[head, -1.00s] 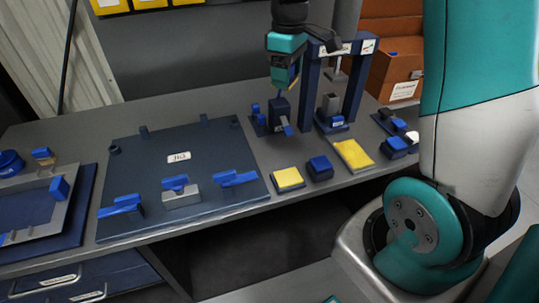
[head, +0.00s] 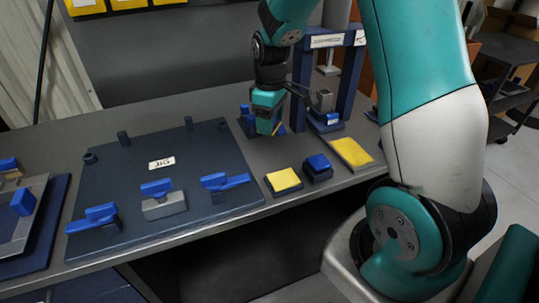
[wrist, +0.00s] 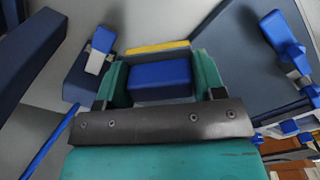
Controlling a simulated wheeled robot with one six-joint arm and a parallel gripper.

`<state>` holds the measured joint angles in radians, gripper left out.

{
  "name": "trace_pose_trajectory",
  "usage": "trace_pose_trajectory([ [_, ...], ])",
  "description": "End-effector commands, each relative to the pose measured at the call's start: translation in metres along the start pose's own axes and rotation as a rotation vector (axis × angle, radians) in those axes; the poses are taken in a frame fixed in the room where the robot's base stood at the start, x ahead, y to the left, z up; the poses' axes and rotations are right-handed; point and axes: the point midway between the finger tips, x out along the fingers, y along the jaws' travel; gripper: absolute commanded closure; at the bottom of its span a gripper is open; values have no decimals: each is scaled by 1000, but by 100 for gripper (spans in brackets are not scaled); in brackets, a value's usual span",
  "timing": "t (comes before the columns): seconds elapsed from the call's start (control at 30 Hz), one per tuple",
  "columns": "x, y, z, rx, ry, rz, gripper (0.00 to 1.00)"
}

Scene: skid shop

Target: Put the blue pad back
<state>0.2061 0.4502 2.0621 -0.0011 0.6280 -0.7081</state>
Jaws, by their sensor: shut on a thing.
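My gripper (head: 268,126) hangs pointing down over the grey bench, between the jig plate and the press. In the wrist view its teal fingers (wrist: 158,76) are shut on the blue pad (wrist: 160,75), a blue block with a yellow strip showing at its far edge. A blue-topped block (head: 318,164) and a yellow-topped block (head: 283,180) stand near the bench's front edge, in front of my gripper.
The navy jig plate (head: 125,180) with several blue clamps lies to the left. A navy press frame (head: 302,85) stands close on the right. A blue-handled fixture (head: 246,112) is just behind my gripper. A flat yellow-topped plate (head: 352,152) lies front right.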

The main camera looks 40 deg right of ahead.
Motion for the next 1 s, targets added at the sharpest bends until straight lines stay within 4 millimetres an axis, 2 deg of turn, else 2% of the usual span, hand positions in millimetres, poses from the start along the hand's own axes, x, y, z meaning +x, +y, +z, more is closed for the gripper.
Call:
trace_pose_trajectory([
  [0.03, 17, -1, 1, -1, -6, -5, 59],
  [0.1, 35, -1, 0, -1, -5, -4, 59],
  [0.2, 56, -1, 0, -2, -3, -3, 59],
  [0.3, 68, -1, -1, -2, -2, -2, 59],
  [0.47, 78, -1, -1, -3, -1, -1, 59],
  [0.7, 110, -2, -1, -3, -1, -1, 59],
  [1.0, 113, -1, -1, -3, 1, 1, 59],
])
